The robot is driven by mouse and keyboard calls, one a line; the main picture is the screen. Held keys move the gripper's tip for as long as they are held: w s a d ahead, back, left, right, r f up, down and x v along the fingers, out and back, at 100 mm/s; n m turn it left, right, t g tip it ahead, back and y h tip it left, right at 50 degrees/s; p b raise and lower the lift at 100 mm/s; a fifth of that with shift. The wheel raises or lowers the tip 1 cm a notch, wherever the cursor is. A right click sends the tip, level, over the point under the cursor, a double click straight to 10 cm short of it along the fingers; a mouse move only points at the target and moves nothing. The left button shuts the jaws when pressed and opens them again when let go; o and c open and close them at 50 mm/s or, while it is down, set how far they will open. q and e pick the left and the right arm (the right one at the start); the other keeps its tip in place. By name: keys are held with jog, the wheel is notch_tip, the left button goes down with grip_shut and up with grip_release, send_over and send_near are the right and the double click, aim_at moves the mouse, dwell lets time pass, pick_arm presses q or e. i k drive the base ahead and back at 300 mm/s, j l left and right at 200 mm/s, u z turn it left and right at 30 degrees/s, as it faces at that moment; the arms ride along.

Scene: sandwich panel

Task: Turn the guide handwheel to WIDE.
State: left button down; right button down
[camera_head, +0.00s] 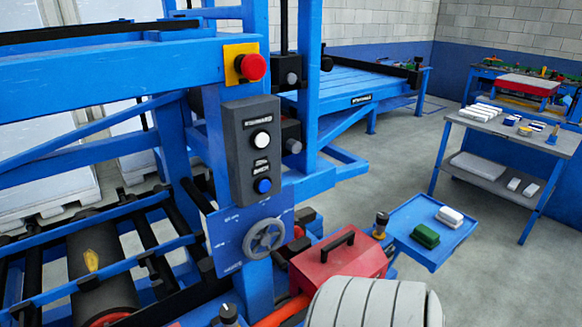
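The guide handwheel (265,239) is a small grey spoked wheel on the front of the blue machine. It sits at the right side of a blue plate (228,243) with small white markings, which are too small to read. I cannot tell which marking the wheel is set to. Neither of my grippers shows in the head view, and nothing is seen touching the wheel.
Above the wheel is a dark control box (252,150) with white and blue buttons, and a red emergency stop (250,67). A red toolbox (338,262) stands close at the wheel's right. A blue tray (408,248) and grey workbench (492,128) lie further right.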

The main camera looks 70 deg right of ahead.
aim_at(256, 233)
jog(key=z, duration=1.8)
